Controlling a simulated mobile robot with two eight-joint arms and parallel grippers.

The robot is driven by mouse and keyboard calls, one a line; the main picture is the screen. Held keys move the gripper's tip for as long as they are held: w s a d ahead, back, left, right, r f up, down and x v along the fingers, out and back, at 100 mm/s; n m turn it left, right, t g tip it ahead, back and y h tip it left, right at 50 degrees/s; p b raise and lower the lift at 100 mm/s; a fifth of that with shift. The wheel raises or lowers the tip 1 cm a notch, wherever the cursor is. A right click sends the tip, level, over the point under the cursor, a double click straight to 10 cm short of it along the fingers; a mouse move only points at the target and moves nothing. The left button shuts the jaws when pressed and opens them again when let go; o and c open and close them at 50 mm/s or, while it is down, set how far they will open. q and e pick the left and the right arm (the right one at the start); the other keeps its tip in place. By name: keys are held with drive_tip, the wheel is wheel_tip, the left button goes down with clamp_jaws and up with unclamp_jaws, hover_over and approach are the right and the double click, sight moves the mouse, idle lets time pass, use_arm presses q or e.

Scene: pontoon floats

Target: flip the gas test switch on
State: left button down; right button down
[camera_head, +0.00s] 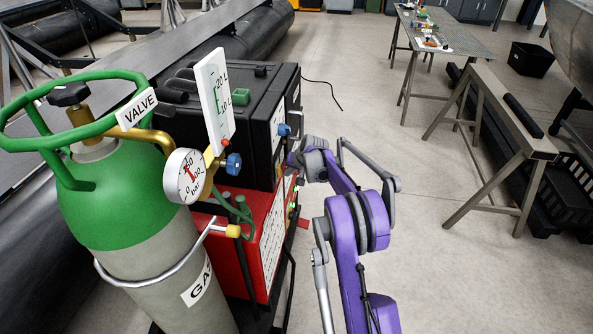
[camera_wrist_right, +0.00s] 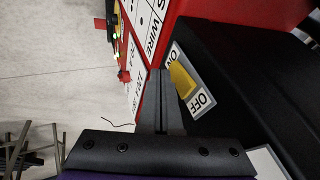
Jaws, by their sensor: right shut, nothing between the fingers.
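A yellow switch (camera_wrist_right: 182,79) sits on a grey plate (camera_wrist_right: 194,81) with ON and OFF labels, on the dark face beside the red housing in the right wrist view. The yellow part lies between the two labels, nearer ON; its exact position is partly hidden. My right gripper (camera_wrist_right: 165,76) is shut and empty, its fingertips just left of the switch and overlapping the plate's edge. I cannot tell whether they touch it. In the head view my right gripper (camera_head: 293,160) is at the side of the black case, largely hidden by my wrist. My left gripper is not in view.
A green-topped gas cylinder (camera_head: 120,205) with a gauge (camera_head: 184,176) stands left of the red box (camera_head: 262,245) and black case (camera_head: 240,120). A blue knob (camera_head: 284,130) juts out near my wrist. Open floor lies right; trestles (camera_head: 500,130) stand farther off.

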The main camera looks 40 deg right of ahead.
drive_tip(key=shift+w+a, duration=0.15)
drive_tip(key=shift+w, duration=0.05)
drive_tip(key=shift+w+a+f, duration=0.15)
idle(0.4)
drive_tip(key=shift+r, duration=0.8)
